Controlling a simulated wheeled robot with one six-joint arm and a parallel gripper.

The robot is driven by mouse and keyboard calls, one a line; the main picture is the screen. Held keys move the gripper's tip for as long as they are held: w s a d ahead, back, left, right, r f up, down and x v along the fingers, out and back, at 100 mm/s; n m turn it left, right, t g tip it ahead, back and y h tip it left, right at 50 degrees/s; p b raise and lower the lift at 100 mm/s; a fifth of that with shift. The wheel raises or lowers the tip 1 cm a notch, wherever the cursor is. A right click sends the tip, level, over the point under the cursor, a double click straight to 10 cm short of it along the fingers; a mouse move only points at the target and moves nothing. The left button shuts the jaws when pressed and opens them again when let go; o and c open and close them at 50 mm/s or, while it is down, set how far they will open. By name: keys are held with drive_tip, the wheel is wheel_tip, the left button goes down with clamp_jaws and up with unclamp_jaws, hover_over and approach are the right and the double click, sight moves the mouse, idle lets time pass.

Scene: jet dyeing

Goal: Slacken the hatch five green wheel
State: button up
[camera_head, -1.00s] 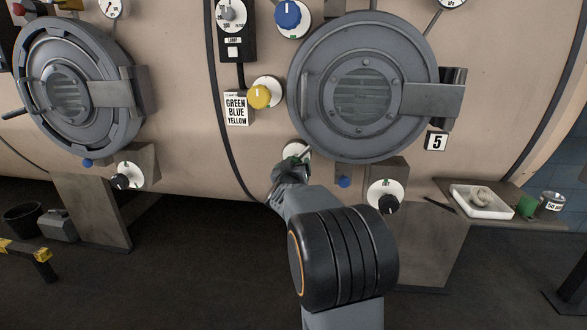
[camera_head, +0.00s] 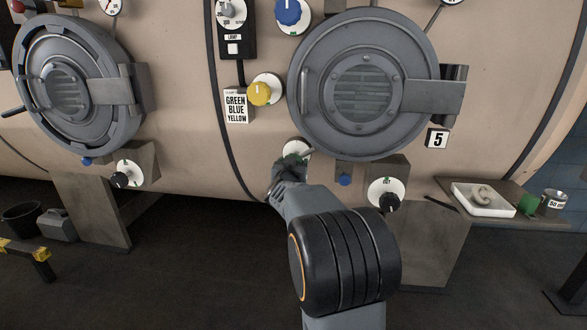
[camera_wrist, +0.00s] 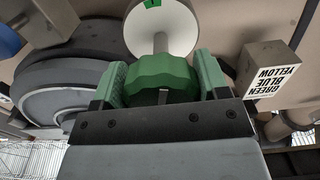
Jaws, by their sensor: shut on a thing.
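The hatch five green wheel (camera_wrist: 162,77) is a small scalloped knob on a short stem in front of a round white dial (camera_wrist: 160,28) with a green mark. In the wrist view my gripper (camera_wrist: 160,82) has its green-padded fingers closed on both sides of it. In the head view my gripper (camera_head: 291,168) is at the dial (camera_head: 297,150), lower left of the round grey hatch (camera_head: 322,135) beside the 5 sign (camera_head: 437,139). There the wheel is mostly hidden by my gripper.
A yellow knob (camera_head: 259,93) and a GREEN BLUE YELLOW sign (camera_head: 237,107) are up and left. A blue knob (camera_head: 288,12) is above. A black knob (camera_head: 389,202) is right of my arm. A shelf at right holds a white tray (camera_head: 477,210).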

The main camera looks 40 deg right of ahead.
drive_tip(key=m+b, duration=0.2)
drive_tip(key=m, duration=0.2)
drive_tip(key=shift+f+m, duration=0.1)
drive_tip(key=shift+m, duration=0.2)
drive_tip(key=m+b, duration=0.1)
drive_tip(key=m, duration=0.2)
drive_tip(key=shift+w+a+m+b, duration=0.1)
drive_tip(key=shift+m+b, duration=0.2)
drive_tip(key=shift+m, duration=0.1)
drive_tip(key=m+b, duration=0.2)
drive_tip(key=m, duration=0.2)
drive_tip(key=m+b, duration=0.1)
drive_tip(key=m, duration=0.3)
drive_tip(key=shift+b, duration=0.35)
drive_tip(key=m, duration=0.1)
drive_tip(key=m+b, duration=0.1)
drive_tip(key=m, duration=0.1)
drive_tip(key=m+b, duration=0.1)
drive_tip(key=shift+r+m, duration=0.25)
drive_tip(key=shift+m, duration=0.05)
drive_tip(key=m+b, duration=0.1)
drive_tip(key=m, duration=0.2)
drive_tip(key=shift+r+m, duration=0.1)
drive_tip(key=shift+m, duration=0.2)
drive_tip(key=m+b, duration=0.2)
drive_tip(key=m, duration=0.2)
drive_tip(key=shift+r+m+b, duration=0.15)
drive_tip(key=shift+m+b, duration=0.7)
drive_tip(key=shift+m, duration=1.15)
